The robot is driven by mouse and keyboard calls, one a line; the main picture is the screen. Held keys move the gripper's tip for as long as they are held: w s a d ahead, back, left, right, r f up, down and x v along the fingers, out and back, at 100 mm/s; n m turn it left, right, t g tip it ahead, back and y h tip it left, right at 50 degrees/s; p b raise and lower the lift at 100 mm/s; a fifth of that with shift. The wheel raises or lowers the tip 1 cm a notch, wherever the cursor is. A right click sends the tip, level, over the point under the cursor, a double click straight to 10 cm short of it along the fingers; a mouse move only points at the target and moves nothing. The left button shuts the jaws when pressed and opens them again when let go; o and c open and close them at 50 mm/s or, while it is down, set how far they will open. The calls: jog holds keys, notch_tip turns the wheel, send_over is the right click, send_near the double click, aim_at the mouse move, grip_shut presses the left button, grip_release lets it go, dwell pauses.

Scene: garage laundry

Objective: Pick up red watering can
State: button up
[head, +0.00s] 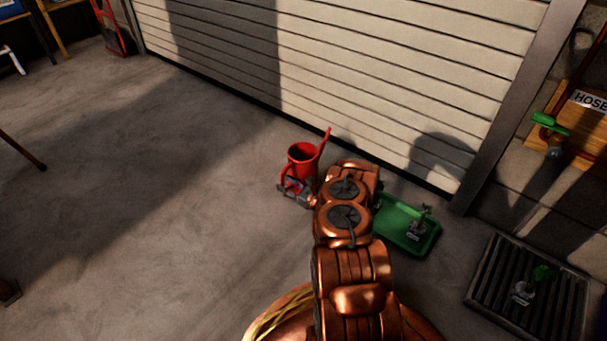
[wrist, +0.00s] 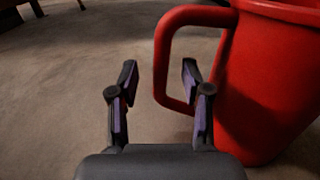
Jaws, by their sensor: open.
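The red watering can (head: 303,154) stands upright on the concrete floor near the shutter door, its spout pointing up to the right. In the wrist view its red body (wrist: 270,85) fills the right side, and its loop handle (wrist: 163,65) sticks out to the left. My gripper (wrist: 158,80) is open and empty, with its two fingers apart. The right finger overlaps the handle's opening in the picture; the left finger is left of the handle. In the head view my gripper (head: 293,192) is at the can's near side, partly hidden by my arm.
A green tray (head: 400,243) with a small item lies right of my arm. A dark slatted grate (head: 485,285) with a plant-like item is further right. The white shutter door (head: 340,60) closes off the back.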

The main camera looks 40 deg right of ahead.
jog(key=shift+b+x, duration=0.5)
jog(key=shift+x, duration=0.75)
grip_shut()
